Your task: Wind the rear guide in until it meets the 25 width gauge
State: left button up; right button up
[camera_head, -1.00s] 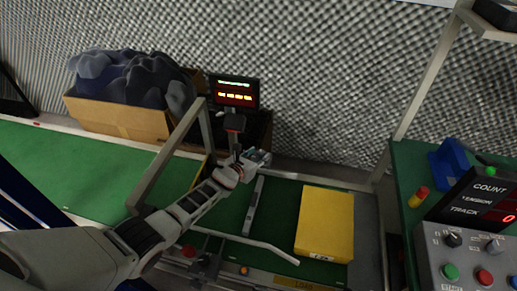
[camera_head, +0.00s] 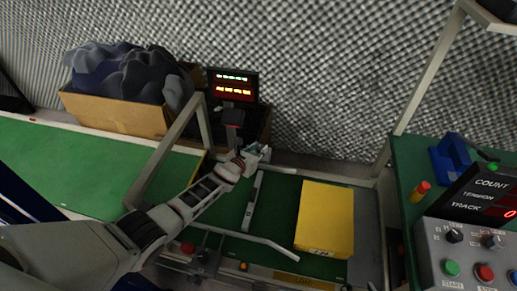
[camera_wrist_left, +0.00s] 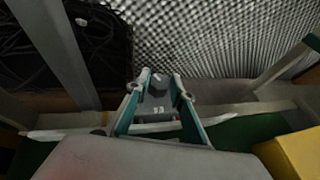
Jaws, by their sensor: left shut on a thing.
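My left gripper (camera_head: 256,154) is at the back edge of the green belt. In the left wrist view its fingers (camera_wrist_left: 158,100) are closed on a dark grey knob-like part (camera_wrist_left: 156,112) with a small pale marking I cannot read. A yellow block (camera_head: 325,218) lies on the belt, right of the gripper; its small front label is unreadable, so I cannot tell if it is the 25 gauge. A grey bar (camera_head: 253,203) stands left of the block, apart from it. A long pale bent rail (camera_head: 245,237) runs along the front. Which bar is the rear guide is unclear. My right gripper is not in view.
A cardboard box (camera_head: 115,113) of dark lumpy items and a small lit display (camera_head: 233,86) stand behind, left of the gripper. A slanted grey post (camera_head: 165,155) is close to my left arm. A control panel (camera_head: 470,250) is at right.

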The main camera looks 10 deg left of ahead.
pick_arm(q)
jog(key=shift+d+n+y, duration=0.15)
jog(key=shift+n+y, duration=0.55)
jog(key=shift+y, duration=0.1)
jog(key=shift+d+n+y, duration=0.1)
jog(key=shift+n+y, duration=0.3)
jog(key=n+y, duration=0.1)
jog(key=n+y+b, duration=0.1)
jog(key=y, duration=0.1)
jog(key=shift+s+d+f+n, duration=0.15)
jog(key=shift+d+f+n, duration=0.05)
jog(key=shift+f+n, duration=0.2)
jog(key=shift+n+g+y+b, duration=0.3)
jog(key=shift+n+y+b, duration=0.5)
jog(key=shift+y, duration=0.3)
jog(key=shift+r+n+y, duration=0.15)
jog(key=shift+n+y, duration=0.25)
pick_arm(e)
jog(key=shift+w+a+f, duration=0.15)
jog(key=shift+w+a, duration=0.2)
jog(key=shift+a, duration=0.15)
pick_arm(q)
jog(key=shift+r, duration=0.15)
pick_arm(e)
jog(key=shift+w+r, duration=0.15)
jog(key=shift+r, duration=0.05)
